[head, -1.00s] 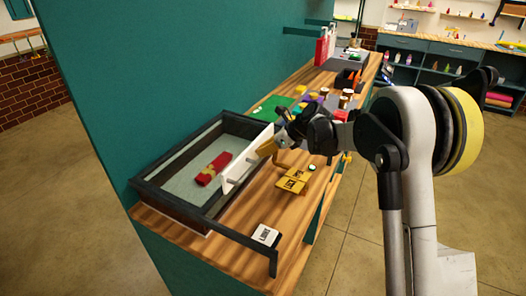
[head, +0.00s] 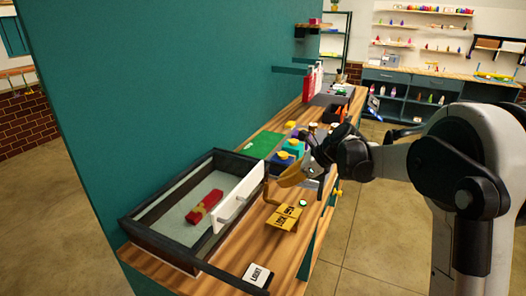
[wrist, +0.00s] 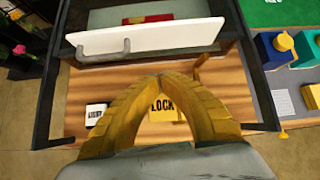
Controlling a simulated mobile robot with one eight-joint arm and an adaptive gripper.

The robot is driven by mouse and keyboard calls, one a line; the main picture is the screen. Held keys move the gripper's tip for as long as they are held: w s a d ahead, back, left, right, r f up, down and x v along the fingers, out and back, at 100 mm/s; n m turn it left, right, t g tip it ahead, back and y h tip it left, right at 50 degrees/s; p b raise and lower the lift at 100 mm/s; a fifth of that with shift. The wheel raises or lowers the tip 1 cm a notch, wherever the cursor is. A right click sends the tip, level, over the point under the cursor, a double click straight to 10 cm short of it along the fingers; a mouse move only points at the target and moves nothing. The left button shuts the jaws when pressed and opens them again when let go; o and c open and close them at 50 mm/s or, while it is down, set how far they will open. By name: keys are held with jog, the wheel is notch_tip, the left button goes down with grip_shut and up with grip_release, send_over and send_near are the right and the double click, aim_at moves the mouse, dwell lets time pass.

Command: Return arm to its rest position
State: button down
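My gripper (wrist: 160,80) shows in the wrist view as two yellow ribbed fingers whose tips meet in the middle, with nothing seen between them. In the head view my gripper (head: 284,178) hangs above the wooden bench (head: 292,250), right of the dark-framed box (head: 150,248) and its white panel (head: 237,198). It looks clear of both. My arm reaches in from the right side of the head view. The fingers partly cover the yellow lock plate (wrist: 163,108) in the wrist view.
A red bundle (head: 204,206) lies inside the box. The yellow lock plate (head: 283,218) and a white LIGHT card (head: 257,275) are on the bench near its front. Coloured blocks and a green mat (head: 262,145) lie farther back. A tall teal wall (head: 160,90) stands left; open floor lies right.

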jog(key=s+d+r+n+h+b, duration=0.1)
jog(key=s+r+n+h+b, duration=0.15)
jog(key=s+n, duration=0.55)
jog(key=s+d+f+n+t+h+b, duration=0.1)
jog(key=s+d+f+n, duration=0.1)
jog(key=s+n, duration=0.3)
jog(key=s+d+f+n+t+h+b, duration=0.1)
jog(key=s+n, duration=0.4)
jog(key=s, duration=0.7)
jog(key=s+d+f+n+h+b, duration=0.3)
jog(key=s+f+n, duration=0.2)
jog(key=s, duration=0.4)
jog(key=shift+s+d+f+t, duration=0.2)
jog(key=shift+d+t, duration=0.1)
jog(key=shift+t, duration=0.1)
